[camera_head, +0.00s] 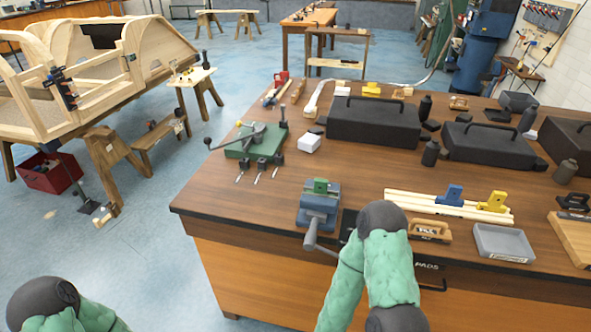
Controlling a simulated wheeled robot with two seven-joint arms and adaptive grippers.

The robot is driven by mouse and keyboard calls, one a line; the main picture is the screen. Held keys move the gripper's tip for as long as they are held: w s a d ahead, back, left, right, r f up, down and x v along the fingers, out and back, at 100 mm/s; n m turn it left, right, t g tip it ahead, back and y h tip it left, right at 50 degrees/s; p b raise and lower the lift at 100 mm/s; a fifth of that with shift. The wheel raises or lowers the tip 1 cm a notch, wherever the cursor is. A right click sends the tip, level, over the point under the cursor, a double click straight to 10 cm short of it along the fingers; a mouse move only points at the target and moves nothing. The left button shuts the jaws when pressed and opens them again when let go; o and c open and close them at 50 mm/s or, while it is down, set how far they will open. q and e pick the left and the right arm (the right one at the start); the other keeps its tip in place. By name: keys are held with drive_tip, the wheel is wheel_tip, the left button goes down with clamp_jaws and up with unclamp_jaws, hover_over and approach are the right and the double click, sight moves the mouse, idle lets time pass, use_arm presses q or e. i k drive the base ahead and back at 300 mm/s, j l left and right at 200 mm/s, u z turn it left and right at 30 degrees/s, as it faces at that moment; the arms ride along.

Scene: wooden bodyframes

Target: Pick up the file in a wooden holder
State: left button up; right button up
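A small wooden block with a handle-like opening and a dark inset (430,231) lies near the table's front edge, just right of my bent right arm. It looks like a file in a wooden holder, but the inset is too small to make out surely. A similar small wooden piece (459,103) lies farther back between the dark cases. My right arm reaches over the front edge, and its gripper is out of the picture. Only part of my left arm shows at the lower left, away from the table; its gripper is not visible.
The wooden table (240,205) has a blue vise (319,205), pale wood strips (420,204) with clamps, a grey tray (503,243) and a green-based tool (255,142). Dark cases (375,122) fill the back. The front left tabletop is clear. A wooden bodyframe (95,68) stands left.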

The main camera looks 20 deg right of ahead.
sight(442, 235)
drive_tip(key=z, duration=1.75)
